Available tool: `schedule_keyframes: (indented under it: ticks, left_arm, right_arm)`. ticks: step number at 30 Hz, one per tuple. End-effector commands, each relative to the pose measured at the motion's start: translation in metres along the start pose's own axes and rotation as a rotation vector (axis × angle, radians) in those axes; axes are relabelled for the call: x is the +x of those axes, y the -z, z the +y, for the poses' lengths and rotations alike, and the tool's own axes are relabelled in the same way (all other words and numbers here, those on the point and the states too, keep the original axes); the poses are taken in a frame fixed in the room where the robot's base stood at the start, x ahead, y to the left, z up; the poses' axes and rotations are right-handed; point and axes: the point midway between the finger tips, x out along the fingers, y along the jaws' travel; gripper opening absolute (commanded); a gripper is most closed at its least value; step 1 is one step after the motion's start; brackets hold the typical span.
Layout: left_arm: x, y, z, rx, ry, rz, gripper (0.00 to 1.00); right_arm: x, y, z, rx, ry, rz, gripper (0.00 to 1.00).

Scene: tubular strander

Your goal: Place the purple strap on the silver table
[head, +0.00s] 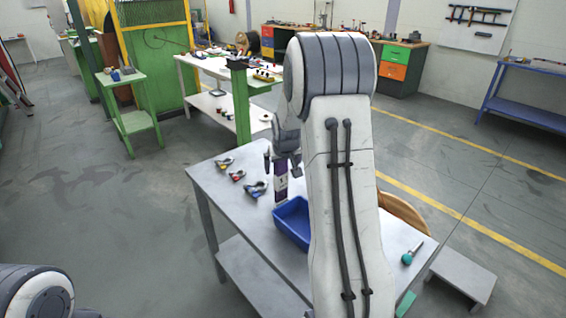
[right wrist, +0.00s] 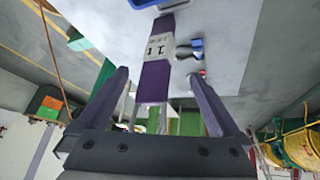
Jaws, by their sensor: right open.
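The purple strap (head: 281,186) with a white label stands out near the far edge of the silver table (head: 222,187), beside the blue bin (head: 293,222). In the right wrist view the strap (right wrist: 156,80) runs from near the bin toward my gripper, its near end between the fingers. My right gripper (head: 281,160) is above the strap in the head view. In the right wrist view its fingers (right wrist: 160,85) are spread wide, with a gap on each side of the strap. I cannot tell whether the strap touches the table. My left gripper is out of view.
Several pliers (head: 238,175) lie on the table left of the bin. My right arm hides the table's middle. A white workbench (head: 199,68) with a green post (head: 241,105) stands behind.

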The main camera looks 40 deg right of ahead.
Motion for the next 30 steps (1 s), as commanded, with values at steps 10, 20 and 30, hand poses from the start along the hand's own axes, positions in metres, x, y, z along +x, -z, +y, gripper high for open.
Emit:
schedule_keyframes:
  ticks: [10,20,30]
  left_arm:
    - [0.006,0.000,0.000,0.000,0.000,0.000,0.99]
    - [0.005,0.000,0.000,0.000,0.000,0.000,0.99]
    - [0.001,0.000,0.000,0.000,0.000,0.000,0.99]
  right_arm:
    - [-0.045,0.000,0.000,0.001,0.000,0.001,0.99]
    - [-0.047,0.000,0.000,0.000,0.001,-0.001,0.99]
    - [-0.016,-0.001,0.000,0.000,0.001,-0.006,0.99]
